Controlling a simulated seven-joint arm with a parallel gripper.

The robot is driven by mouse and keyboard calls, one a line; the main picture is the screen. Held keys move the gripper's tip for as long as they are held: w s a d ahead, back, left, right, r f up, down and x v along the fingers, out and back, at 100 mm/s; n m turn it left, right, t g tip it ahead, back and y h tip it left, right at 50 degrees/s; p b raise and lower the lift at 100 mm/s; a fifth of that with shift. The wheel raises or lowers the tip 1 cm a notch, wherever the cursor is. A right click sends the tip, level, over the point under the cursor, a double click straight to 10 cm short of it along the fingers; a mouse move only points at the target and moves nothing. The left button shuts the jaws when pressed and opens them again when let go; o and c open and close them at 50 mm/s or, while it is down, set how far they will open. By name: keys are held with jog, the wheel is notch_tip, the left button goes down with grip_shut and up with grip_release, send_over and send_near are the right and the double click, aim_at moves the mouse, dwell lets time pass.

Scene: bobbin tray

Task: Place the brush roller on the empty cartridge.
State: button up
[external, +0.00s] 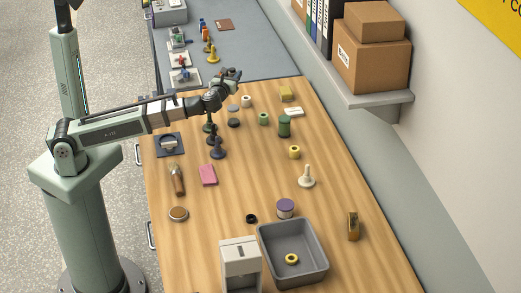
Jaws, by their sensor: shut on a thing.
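My gripper (232,76) is at the end of my outstretched arm, above the far left part of the wooden table. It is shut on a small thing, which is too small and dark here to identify. Several dark upright stands with round bases, such as the nearest stand (218,154), are below and just nearer than my wrist. I cannot tell which thing is the empty cartridge. The brush roller cannot be made out with certainty in this view.
A green cylinder (284,126), a yellow ring (294,152), a pale pawn-shaped piece (306,177) and a pink block (208,175) stand on the table (250,190). A grey bin (318,262) and a white box (240,257) are at the near end. Boxes (372,58) sit on a shelf at right.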

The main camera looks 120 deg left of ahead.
jog(key=shift+f, duration=4.5)
jog(key=shift+f, duration=0.15)
jog(key=o, duration=1)
jog(key=shift+o, duration=0.2)
jog(key=shift+d, duration=0.3)
jog(key=w+d, duration=0.2)
jog(key=d, duration=0.9)
jog(key=shift+w, duration=0.15)
jog(key=shift+d, duration=0.1)
